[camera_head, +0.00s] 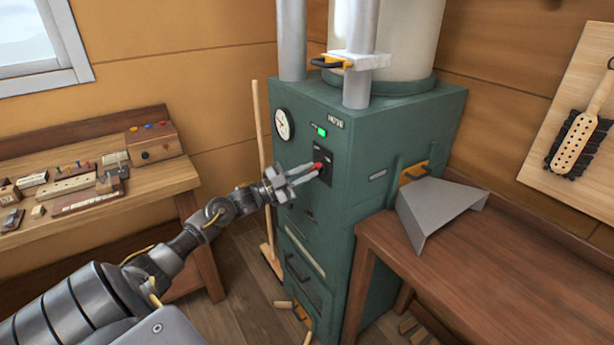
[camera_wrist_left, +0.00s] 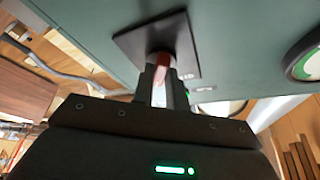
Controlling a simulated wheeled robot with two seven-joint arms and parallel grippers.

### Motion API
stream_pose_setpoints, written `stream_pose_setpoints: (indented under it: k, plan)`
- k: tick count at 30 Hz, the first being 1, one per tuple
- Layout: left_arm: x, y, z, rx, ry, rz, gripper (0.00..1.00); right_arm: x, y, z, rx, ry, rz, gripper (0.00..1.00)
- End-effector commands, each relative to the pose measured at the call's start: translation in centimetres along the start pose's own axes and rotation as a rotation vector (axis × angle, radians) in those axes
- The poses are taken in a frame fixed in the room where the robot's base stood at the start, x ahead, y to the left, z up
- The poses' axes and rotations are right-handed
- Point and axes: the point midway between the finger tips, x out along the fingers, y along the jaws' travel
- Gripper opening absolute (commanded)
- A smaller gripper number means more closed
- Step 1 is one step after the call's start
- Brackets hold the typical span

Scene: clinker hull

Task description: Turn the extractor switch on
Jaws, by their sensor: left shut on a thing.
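The extractor switch is a red-tipped lever (camera_head: 318,166) on a black plate (camera_head: 323,152) on the front of a green extractor cabinet (camera_head: 350,215). My left gripper (camera_head: 311,172) is at the lever, its fingers shut on the red tip. In the left wrist view the red lever (camera_wrist_left: 163,64) shows between the fingers, in front of the black plate (camera_wrist_left: 183,42). A green lamp (camera_head: 321,132) is lit just above the plate. The fingers hide part of the lever. My right gripper is not in view.
A workbench (camera_head: 165,178) with small tools and blocks stands at the left. A brown table (camera_head: 425,270) with a grey metal hood (camera_head: 437,207) stands at the right. A broom (camera_head: 262,170) leans beside the cabinet. A round gauge (camera_head: 283,124) sits on the cabinet front.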

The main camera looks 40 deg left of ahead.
Motion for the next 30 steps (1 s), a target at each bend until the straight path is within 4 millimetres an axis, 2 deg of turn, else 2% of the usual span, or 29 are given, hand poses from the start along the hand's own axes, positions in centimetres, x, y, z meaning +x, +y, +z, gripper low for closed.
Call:
stream_pose_setpoints:
  k: [11, 12, 16, 25, 30]
  plan:
    - [0.0, 0.1, 0.0, 0.003, -0.001, 0.003, 0.0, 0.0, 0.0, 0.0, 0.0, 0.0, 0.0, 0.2]
    - [0.0, 0.1, 0.0, 0.003, -0.001, 0.003, 0.2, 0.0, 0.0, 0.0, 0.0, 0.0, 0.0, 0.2]
    - [0.0, 0.1, 0.0, 0.003, -0.001, 0.002, 0.36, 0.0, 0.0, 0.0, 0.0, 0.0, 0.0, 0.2]
    - [-0.1, 0.1, 0.1, 0.002, -0.001, 0.002, 0.36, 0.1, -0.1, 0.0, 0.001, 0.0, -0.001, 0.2]
    - [-2.1, 0.2, 0.3, 0.002, -0.005, 0.003, 0.36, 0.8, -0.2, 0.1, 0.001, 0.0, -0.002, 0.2]
